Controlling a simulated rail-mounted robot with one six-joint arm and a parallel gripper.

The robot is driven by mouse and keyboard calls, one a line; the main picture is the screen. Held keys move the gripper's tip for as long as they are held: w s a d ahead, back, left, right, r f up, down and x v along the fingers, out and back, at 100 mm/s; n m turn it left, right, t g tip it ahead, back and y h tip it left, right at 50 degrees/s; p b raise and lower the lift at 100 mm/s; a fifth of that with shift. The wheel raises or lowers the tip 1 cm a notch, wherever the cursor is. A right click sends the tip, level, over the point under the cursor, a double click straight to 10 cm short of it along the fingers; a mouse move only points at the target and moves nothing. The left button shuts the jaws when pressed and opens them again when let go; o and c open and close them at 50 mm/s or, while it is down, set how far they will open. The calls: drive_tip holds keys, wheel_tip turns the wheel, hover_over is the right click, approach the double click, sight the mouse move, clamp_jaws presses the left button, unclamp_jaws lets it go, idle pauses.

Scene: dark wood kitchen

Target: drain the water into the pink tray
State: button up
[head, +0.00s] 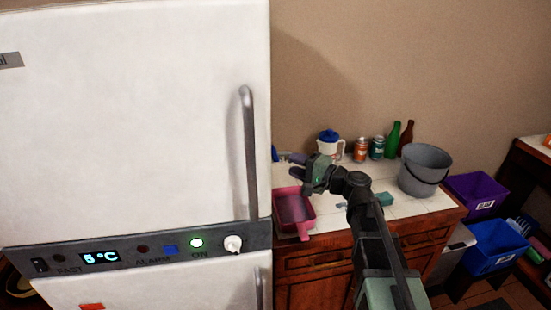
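The pink tray (293,206) stands at the left front of the white-tiled counter, beside the fridge, with its handle toward me. Its inside looks darker; I cannot make out any water. My gripper (298,170) is above the tray's back part, pointing left. A small purple-grey shape (297,158) shows at its upper side; I cannot tell whether it is a finger, a held thing or something behind. A flat teal block (384,199), perhaps a sponge, lies on the counter to the right, partly behind my arm.
The white fridge (135,110) fills the left. A blue-lidded jug (329,147), cans (361,151), green and brown bottles (393,140) line the counter's back. A grey bucket (425,170) stands at its right. Purple (475,196) and blue (497,247) bins are beyond.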

sight(275, 156)
drive_tip(key=x, duration=0.7)
drive_tip(key=shift+w+a, duration=0.1)
drive_tip(key=shift+a, duration=0.05)
clamp_jaws()
